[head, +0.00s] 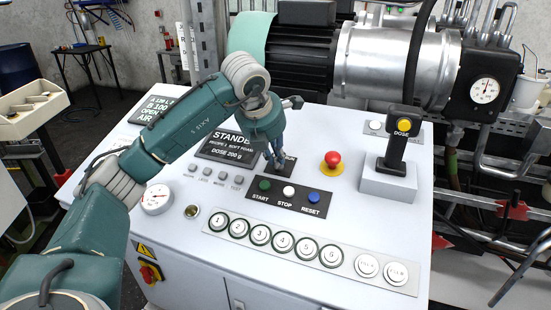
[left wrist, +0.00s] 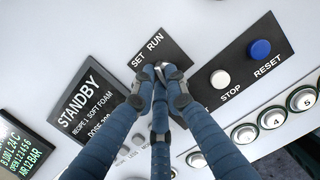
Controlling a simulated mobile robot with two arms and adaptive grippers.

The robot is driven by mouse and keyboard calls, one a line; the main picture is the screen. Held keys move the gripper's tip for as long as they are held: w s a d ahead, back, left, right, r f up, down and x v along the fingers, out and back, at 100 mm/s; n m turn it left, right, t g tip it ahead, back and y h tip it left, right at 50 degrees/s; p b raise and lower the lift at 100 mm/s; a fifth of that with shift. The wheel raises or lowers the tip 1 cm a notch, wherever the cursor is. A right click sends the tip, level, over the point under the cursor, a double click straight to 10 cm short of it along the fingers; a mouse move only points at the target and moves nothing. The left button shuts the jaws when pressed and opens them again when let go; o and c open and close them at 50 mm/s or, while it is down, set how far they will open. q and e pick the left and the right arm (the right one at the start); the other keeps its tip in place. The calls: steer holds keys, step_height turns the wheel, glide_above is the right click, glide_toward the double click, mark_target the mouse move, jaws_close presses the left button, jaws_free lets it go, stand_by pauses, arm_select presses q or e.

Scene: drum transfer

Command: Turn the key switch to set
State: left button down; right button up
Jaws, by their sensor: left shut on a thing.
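The key switch's black plate, lettered SET and RUN (left wrist: 150,48), shows in the left wrist view. SET is on the left and RUN on the right. In the head view the plate (head: 290,161) is mostly behind my gripper. My left gripper (left wrist: 160,76) has its blue fingers closed together on the key switch, just below the lettering. A small silvery bit of the switch (left wrist: 173,70) shows beside the fingertips. The fingers hide the rest, so I cannot tell which way the key points. In the head view my left gripper (head: 275,163) reaches down to the panel. My right gripper is not in view.
A STANDBY display (head: 228,146) lies left of the switch. The green START, white STOP (head: 289,191) and blue RESET buttons are just in front. A red mushroom button (head: 333,159) and a DOSE joystick (head: 397,145) stand to the right. Numbered buttons line the panel's front.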

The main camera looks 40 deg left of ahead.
arm_select(q)
steer(key=n+y+b, duration=0.1)
steer(key=n+b, duration=0.1)
steer(key=n, duration=0.4)
steer(key=shift+d+n, duration=0.1)
steer(key=shift+n, duration=0.2)
steer(key=n+b, duration=0.1)
steer(key=n, duration=0.3)
steer(key=shift+s+g+y, duration=0.1)
steer(key=shift+g+y, duration=0.2)
steer(key=shift+g, duration=0.1)
steer(key=shift+n, duration=0.7)
steer(key=c, duration=1.8)
jaws_free()
steer(key=shift+o, duration=0.2)
steer(key=shift+r, duration=0.1)
steer(key=v, duration=1.2)
